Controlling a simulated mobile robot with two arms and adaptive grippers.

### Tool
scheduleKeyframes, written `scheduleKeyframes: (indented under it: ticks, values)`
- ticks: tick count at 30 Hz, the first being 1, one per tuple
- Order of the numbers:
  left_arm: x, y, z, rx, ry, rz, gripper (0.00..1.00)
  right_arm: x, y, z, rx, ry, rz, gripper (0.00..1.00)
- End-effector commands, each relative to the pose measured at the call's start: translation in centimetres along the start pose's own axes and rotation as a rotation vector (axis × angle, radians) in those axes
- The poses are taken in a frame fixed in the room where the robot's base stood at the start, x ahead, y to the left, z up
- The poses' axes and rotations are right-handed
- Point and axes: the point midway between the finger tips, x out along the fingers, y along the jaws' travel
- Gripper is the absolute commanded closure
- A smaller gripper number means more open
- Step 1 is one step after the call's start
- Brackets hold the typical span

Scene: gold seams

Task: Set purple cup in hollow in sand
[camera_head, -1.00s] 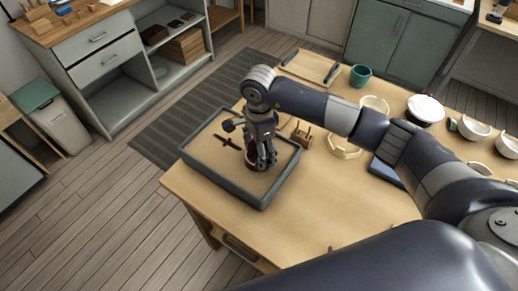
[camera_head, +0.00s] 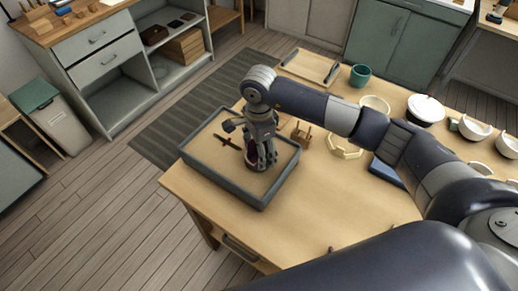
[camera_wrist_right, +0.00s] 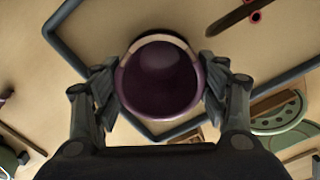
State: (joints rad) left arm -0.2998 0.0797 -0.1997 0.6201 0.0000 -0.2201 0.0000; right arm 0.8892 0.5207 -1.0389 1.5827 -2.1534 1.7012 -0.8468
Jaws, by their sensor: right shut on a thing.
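The purple cup (camera_wrist_right: 158,85) is between the fingers of my right gripper (camera_wrist_right: 160,88), which are shut on its two sides. I look into its dark open mouth in the wrist view. In the head view my right gripper (camera_head: 262,157) points down over the right part of the grey-rimmed sand tray (camera_head: 222,180), and only a little purple of the cup (camera_head: 251,152) shows. A pale crescent borders the cup's upper edge in the wrist view. The hollow cannot be made out, and I cannot tell whether the cup touches the sand. My left gripper is not in view.
A dark crossed stick-like tool (camera_head: 227,141) lies in the tray, left of the gripper. A small wooden stand (camera_head: 301,133) is just outside the tray's right side. A teal cup (camera_head: 360,75), a wooden tray (camera_head: 310,66) and white bowls stand further back. The table front is mostly clear.

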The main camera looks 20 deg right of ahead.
Motion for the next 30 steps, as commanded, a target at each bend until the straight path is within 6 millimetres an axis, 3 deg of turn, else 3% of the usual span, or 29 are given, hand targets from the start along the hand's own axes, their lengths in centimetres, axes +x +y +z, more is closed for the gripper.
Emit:
scheduleKeyframes:
  ticks: [14,15,17,26,28,30]
  values:
    - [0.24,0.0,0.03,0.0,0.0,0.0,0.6,0.15,-0.01,0.0,0.0,0.0,-0.001,0.54]
    - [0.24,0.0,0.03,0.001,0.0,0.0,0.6,0.15,-0.01,0.0,0.0,0.0,-0.001,0.24]
    - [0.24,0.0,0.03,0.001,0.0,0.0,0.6,0.16,-0.01,0.0,0.0,0.0,-0.001,0.1]
    - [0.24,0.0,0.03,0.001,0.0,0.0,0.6,0.17,0.0,0.0,0.0,0.0,0.0,0.09]
    - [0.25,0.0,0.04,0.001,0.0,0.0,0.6,0.21,0.02,0.0,0.0,0.0,0.001,0.0]
    - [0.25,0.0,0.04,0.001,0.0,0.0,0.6,0.21,0.02,0.0,0.0,0.0,0.001,0.0]
